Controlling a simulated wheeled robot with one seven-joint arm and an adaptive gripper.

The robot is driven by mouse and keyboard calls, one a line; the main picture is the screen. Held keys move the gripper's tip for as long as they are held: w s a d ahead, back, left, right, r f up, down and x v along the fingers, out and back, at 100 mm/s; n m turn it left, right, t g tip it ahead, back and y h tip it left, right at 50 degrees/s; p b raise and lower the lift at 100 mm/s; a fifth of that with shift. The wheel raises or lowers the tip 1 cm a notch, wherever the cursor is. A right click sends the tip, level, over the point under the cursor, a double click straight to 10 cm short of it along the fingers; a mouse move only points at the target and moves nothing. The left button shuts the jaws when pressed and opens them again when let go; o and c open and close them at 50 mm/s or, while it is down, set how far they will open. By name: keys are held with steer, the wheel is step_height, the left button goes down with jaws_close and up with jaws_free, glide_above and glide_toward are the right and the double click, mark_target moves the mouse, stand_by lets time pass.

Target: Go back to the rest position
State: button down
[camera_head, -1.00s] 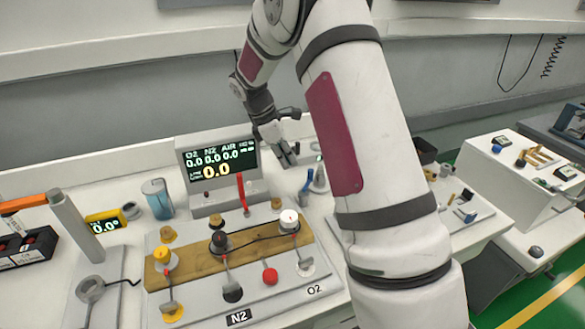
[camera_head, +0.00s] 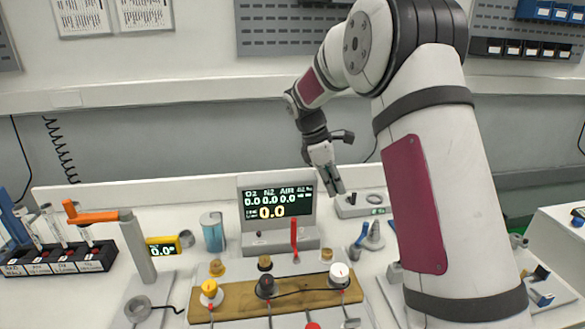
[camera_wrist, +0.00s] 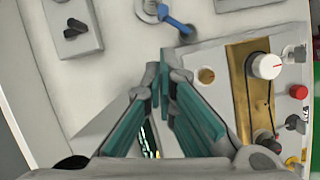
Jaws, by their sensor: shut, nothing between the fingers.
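My gripper (camera_head: 338,190) hangs from my arm above the back of the bench, just right of the grey display unit (camera_head: 278,212). Its fingers are shut and empty, pointing down. It also shows in the wrist view (camera_wrist: 165,62), with its teal-padded fingers meeting at the tips. The fingertips appear clear of the white bench surface. The display reads 0.0 for O2, N2 and AIR.
A manifold panel with a brass strip (camera_head: 240,305) and yellow, black and white knobs lies in front. A blue-handled valve (camera_head: 361,236) stands right of it. A blue cylinder (camera_head: 213,232), an orange-armed post (camera_head: 136,248) and a vial rack (camera_head: 60,259) stand left.

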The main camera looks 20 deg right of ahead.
steer(key=s+a+r+m+t+y, duration=0.1)
steer(key=s+a+r+m, duration=0.25)
steer(key=s+r, duration=0.3)
steer(key=s+a+r+m+t+y, duration=0.1)
steer(key=s+a+r+m+t, duration=0.1)
steer(key=s+a+r, duration=0.35)
steer(key=s+a+f+m+t+y, duration=0.1)
steer(key=s+a+m, duration=0.1)
steer(key=s, duration=0.9)
steer(key=s+a+f+m+t+y, duration=0.1)
steer(key=s+m, duration=0.4)
steer(key=s, duration=0.5)
steer(key=shift+s+a+t, duration=0.35)
steer(key=shift+a+t, duration=0.15)
steer(key=shift+a, duration=0.7)
steer(key=shift+m, duration=0.25)
